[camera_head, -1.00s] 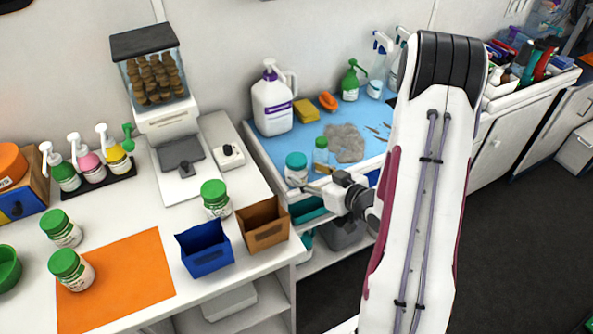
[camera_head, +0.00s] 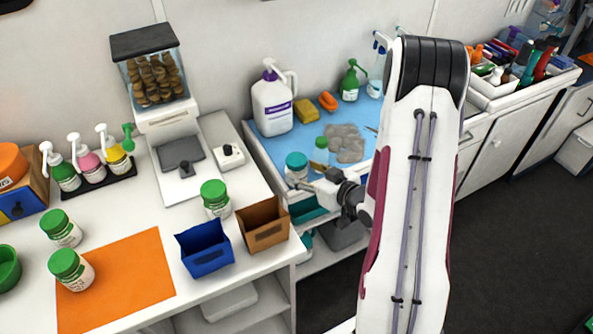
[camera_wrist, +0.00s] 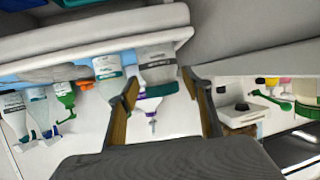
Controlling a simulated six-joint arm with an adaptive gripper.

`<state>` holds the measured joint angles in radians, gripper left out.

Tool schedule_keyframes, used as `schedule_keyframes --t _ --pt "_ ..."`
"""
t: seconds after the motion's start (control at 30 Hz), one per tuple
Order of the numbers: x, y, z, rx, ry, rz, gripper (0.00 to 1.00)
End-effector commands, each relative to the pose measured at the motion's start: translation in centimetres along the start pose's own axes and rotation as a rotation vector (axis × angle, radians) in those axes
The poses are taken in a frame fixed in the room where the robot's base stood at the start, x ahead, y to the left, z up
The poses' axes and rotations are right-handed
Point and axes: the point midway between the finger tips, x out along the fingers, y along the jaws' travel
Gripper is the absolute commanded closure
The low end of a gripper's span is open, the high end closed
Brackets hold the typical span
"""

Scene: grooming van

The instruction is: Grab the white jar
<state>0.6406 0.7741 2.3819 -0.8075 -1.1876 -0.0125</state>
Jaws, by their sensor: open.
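Several white jars are in view. A white jar with a teal lid (camera_head: 297,170) stands upright at the front left corner of the blue mat. In the wrist view, which is upside down, this teal-lidded jar (camera_wrist: 158,68) shows between my open fingers, beyond their tips. My gripper (camera_head: 309,180) is open and empty, just right of that jar in the head view; contact cannot be told. White jars with green lids stand on the left counter: one (camera_head: 216,202) behind the bins, one (camera_head: 74,272) on the orange mat, one (camera_head: 64,231) at its edge.
A small green-capped bottle (camera_head: 320,153) stands close beside the teal-lidded jar. A grey cloth (camera_head: 345,142), a yellow sponge (camera_head: 306,111) and a large white pump bottle (camera_head: 272,107) lie or stand behind. Blue (camera_head: 206,258) and brown (camera_head: 265,236) bins sit on the counter edge.

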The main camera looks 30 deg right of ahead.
Motion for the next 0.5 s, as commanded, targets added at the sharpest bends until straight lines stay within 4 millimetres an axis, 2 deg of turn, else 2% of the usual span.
schedule_keyframes --t 0.27,0.5 --pt "0.5 0.0 0.1 0.000 0.000 -0.001 0.51" --pt "2.8 0.1 0.4 0.000 0.000 -0.002 0.51"
